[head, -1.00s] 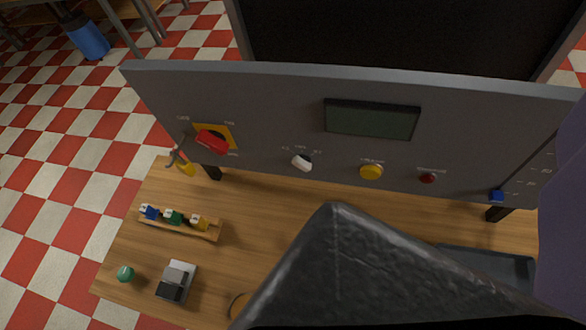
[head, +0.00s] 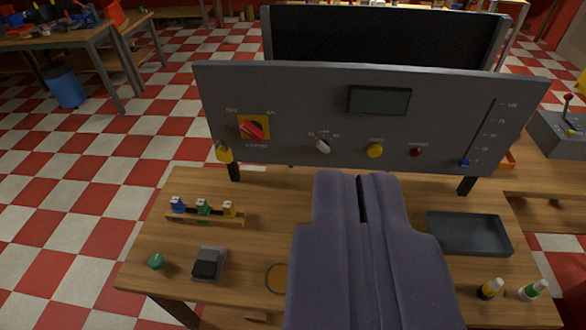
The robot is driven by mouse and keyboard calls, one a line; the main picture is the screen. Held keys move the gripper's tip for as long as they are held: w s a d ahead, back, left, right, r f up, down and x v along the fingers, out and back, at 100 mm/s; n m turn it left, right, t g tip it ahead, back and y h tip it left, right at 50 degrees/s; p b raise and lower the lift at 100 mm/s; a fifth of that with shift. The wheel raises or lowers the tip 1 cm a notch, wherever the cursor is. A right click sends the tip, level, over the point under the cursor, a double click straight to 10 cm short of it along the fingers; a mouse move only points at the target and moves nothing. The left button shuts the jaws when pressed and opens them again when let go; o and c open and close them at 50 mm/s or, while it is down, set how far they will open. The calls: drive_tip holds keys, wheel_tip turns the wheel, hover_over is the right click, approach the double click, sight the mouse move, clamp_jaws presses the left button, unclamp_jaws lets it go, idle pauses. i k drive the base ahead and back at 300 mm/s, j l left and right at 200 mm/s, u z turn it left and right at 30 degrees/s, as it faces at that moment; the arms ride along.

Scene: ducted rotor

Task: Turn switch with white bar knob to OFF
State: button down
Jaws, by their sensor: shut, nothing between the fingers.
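The switch with the white bar knob (head: 323,147) is on the grey upright panel (head: 300,100), between the red-handled switch and the yellow button. Small labels sit above the knob; one at top centre seems to read OFF. The bar looks slanted, but I cannot tell which label it points to. My gripper (head: 359,180) has two purple padded fingers, shut and empty, with a thin dark slit between them. In the picture its tips are below and right of the white knob, apart from it. The distance in depth is unclear.
The panel also carries a red rotary handle (head: 252,129), a dark display (head: 379,100), a yellow button (head: 375,150), a red button (head: 415,152) and a blue slider (head: 464,162). A yellow padlock (head: 224,152) hangs left. A tray (head: 468,251) and small parts lie on the bench (head: 180,250).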

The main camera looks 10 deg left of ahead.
sight(324, 145)
drive_tip(key=i+z, duration=0.25)
drive_tip(key=i, duration=0.15)
drive_tip(key=i+j+z, duration=0.25)
drive_tip(key=i, duration=0.15)
